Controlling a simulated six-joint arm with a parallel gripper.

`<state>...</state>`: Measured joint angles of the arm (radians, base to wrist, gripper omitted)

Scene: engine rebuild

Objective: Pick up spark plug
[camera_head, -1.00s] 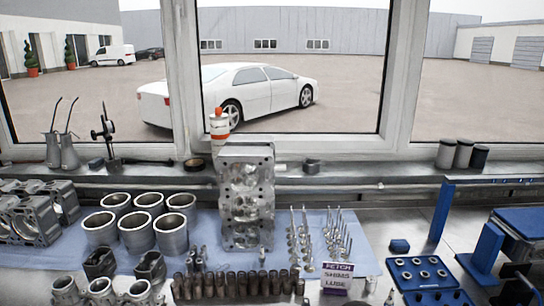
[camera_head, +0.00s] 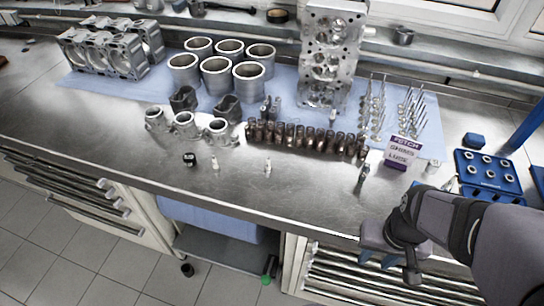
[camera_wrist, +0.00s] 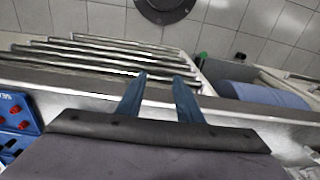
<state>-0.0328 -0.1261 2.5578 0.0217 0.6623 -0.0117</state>
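Small white-topped parts that look like spark plugs stand on the bare steel bench in the head view, one at the left (camera_head: 215,163) and one nearer the middle (camera_head: 267,168). A similar pale part (camera_head: 332,117) stands by the engine block. My gripper (camera_head: 377,258) is at the bench's front edge, to the right of and nearer than these parts. In the wrist view its two blue fingers (camera_wrist: 160,78) are apart with nothing between them. No spark plug can be made out in the wrist view.
A row of dark cylindrical parts (camera_head: 305,139), a purple-and-white box (camera_head: 402,152) and a small upright metal part (camera_head: 362,178) stand behind my gripper. A small black container (camera_head: 190,159) is left of the plugs. A blue tray (camera_head: 490,167) is at right. The front bench strip is clear.

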